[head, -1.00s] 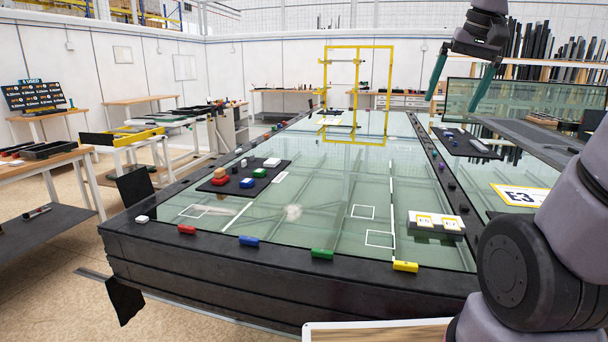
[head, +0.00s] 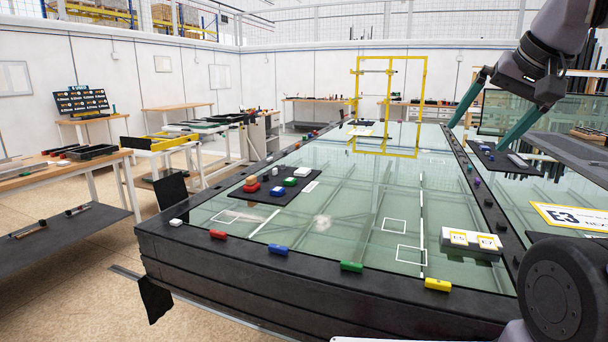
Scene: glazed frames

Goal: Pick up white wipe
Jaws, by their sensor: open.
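A small white flat block (head: 302,172), which may be the white wipe, lies on a black mat (head: 262,205) on the glass table, in the head view. Green (head: 290,182) and blue (head: 277,191) blocks and a red-and-orange piece (head: 251,185) lie beside it. A whitish blurred patch (head: 322,222) shows on the glass nearer me; I cannot tell whether it is cloth or a smudge. My gripper (head: 478,135) is at the upper right, its two teal fingers spread apart with nothing between them, well away from the mat.
The glass table has a raised black frame (head: 250,262) with red, blue, green and yellow blocks along its near edge. A yellow upright frame (head: 388,105) stands at the far end. A white labelled box (head: 470,241) sits at the right. Workbenches line the left.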

